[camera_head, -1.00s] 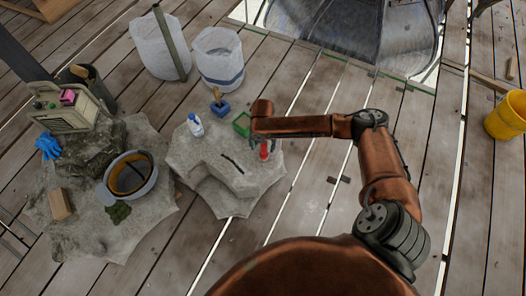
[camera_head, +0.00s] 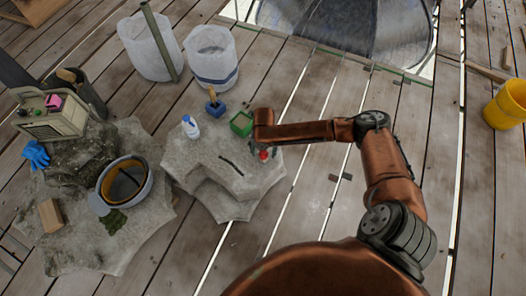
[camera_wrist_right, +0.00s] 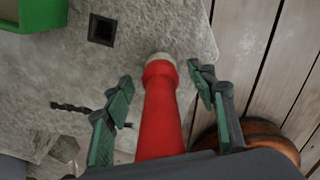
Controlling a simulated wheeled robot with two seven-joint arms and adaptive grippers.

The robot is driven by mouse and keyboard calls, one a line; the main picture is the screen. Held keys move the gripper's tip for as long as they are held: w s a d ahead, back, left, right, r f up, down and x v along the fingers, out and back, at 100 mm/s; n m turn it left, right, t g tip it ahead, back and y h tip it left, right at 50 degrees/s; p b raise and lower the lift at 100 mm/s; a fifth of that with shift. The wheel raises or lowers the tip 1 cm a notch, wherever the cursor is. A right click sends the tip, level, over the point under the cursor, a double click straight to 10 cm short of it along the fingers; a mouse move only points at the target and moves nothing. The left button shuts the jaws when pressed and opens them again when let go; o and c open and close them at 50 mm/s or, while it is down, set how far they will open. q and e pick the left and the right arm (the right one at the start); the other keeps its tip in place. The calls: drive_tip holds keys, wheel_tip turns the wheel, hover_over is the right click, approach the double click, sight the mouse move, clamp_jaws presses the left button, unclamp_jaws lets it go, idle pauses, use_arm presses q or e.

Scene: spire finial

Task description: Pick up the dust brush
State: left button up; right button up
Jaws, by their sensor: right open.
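A red, slim, round object with a pale end (camera_wrist_right: 160,115) stands on the pale rock slab, near its right edge. It shows as a small red spot in the head view (camera_head: 264,155). It may be the dust brush; bristles cannot be made out. My right gripper (camera_wrist_right: 160,80) is open, with one green-padded finger on each side of the red object, and gaps show between fingers and object. My left gripper is not in view.
The rock slab (camera_head: 215,165) also bears a white bottle (camera_head: 190,127), a green tray (camera_head: 241,123) and a dark slim bit (camera_head: 231,166). A blue block with a wooden handle (camera_head: 214,107) is behind. A bucket (camera_head: 126,184) is left. Planks at right are mostly clear.

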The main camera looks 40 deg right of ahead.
drive_tip(key=shift+c, duration=0.4)
drive_tip(key=c, duration=1.3)
drive_tip(key=shift+r, duration=0.1)
